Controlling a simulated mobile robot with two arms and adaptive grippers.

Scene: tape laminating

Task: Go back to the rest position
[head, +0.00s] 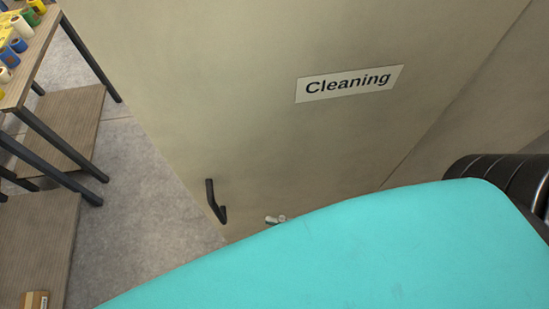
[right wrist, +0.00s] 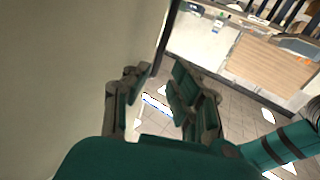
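My right gripper (right wrist: 156,88) shows in the right wrist view with its two dark green fingers apart. Nothing is held between them; floor tiles show through the gap. A large pale surface fills the left of that view, close beside the left finger. In the head view, a large teal and black part of my own arm covers the lower right. Neither gripper shows in the head view, and my left gripper is in no frame.
A beige door panel (head: 250,110) with a "Cleaning" sign (head: 349,84) and a black handle (head: 215,202) stands close in front. At the left is a table (head: 30,62) with several coloured rolls (head: 22,27). Grey floor (head: 140,200) is clear between them. A small box (head: 35,300) sits lower left.

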